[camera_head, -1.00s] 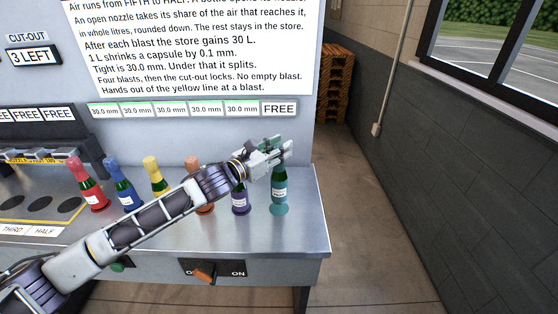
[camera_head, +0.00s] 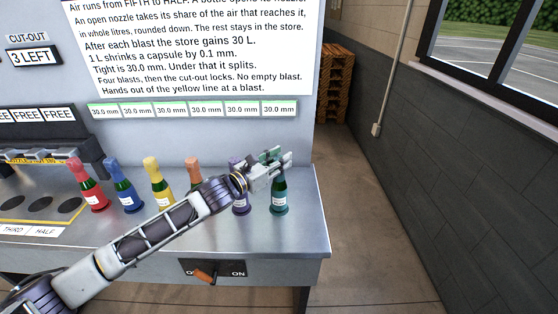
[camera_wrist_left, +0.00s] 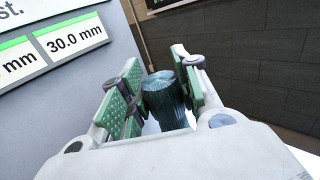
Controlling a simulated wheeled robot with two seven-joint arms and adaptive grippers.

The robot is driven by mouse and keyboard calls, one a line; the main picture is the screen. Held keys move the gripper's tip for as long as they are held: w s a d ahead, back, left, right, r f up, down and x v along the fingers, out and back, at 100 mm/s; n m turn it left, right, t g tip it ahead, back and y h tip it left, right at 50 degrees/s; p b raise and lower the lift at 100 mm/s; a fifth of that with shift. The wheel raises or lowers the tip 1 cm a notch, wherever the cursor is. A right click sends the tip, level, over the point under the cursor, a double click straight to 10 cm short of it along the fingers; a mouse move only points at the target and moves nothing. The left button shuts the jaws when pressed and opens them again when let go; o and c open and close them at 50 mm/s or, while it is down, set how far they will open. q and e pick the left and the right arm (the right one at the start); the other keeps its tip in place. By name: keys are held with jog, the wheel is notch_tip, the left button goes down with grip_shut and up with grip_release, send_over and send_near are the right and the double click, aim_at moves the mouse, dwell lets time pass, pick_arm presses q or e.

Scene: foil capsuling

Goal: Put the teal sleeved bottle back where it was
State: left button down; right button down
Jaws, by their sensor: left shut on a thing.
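The teal sleeved bottle (camera_head: 280,196) stands upright at the right end of the row on the metal bench. My left gripper (camera_head: 279,158) is at its top, shut on the teal sleeve. In the left wrist view the ribbed teal sleeve (camera_wrist_left: 163,98) is between the green finger pads. The bottle's neck is partly hidden by the fingers in the head view. My right gripper is not in view.
A purple bottle (camera_head: 240,202) stands close to the left, partly behind my arm. Orange (camera_head: 194,173), yellow (camera_head: 153,172), blue (camera_head: 119,185) and red (camera_head: 89,185) bottles continue the row. The bench's right edge is close to the teal bottle. An orange switch (camera_head: 205,275) is on the front.

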pick_arm(q)
jog(key=shift+f, duration=0.15)
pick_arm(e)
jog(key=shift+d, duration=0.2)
pick_arm(q)
jog(key=shift+f, duration=0.15)
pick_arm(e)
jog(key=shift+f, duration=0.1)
pick_arm(q)
jog(key=c, duration=1.1)
grip_release()
jog(key=shift+o, duration=0.2)
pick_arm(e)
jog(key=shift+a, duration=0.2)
pick_arm(q)
jog(key=b+v, duration=0.2)
jog(key=v, duration=1)
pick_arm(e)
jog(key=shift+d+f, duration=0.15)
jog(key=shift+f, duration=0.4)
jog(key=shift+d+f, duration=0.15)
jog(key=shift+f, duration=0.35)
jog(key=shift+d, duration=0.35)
